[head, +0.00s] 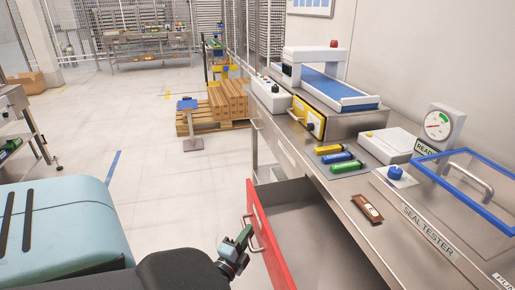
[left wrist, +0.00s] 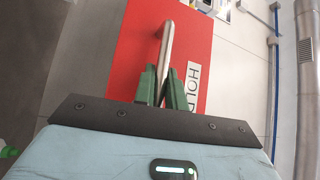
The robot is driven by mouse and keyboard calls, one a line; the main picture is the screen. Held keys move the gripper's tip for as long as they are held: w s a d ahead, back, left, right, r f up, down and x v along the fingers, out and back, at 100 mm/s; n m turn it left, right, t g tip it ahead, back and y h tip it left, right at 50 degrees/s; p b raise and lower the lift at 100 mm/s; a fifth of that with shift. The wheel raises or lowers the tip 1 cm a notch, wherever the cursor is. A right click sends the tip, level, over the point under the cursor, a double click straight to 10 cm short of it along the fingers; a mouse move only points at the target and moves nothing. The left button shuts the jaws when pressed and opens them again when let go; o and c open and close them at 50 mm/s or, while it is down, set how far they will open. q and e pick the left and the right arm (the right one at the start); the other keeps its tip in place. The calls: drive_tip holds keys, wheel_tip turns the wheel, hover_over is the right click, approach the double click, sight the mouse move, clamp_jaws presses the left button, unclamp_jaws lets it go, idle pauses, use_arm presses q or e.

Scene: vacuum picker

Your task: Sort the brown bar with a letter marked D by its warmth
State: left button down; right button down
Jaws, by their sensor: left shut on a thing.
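The brown bar (head: 367,208) lies flat on the steel counter (head: 345,190), in front of the seal tester; its pale label is too small to read. The drawer with a red front (head: 268,245) stands open below the counter, and its visible inside is empty. My left gripper (head: 243,241) is at the drawer front, its green fingers shut on the metal drawer handle (left wrist: 166,52). In the left wrist view, the red front carries a white label (left wrist: 192,85) starting "HOLD". My right gripper is not in view.
Yellow, blue and green cylinders (head: 338,158) lie on the counter behind the bar. A round dial gauge (head: 438,125), a blue-framed clear lid (head: 465,180) and a small blue-belt conveyor (head: 328,85) stand there too.

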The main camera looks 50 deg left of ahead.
use_arm(q)
drive_tip(key=shift+s, duration=0.1)
drive_tip(key=c, duration=1.5)
unclamp_jaws()
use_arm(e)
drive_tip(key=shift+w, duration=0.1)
use_arm(q)
drive_tip(key=shift+o, duration=0.2)
drive_tip(key=v, duration=0.8)
drive_tip(key=shift+b, duration=0.3)
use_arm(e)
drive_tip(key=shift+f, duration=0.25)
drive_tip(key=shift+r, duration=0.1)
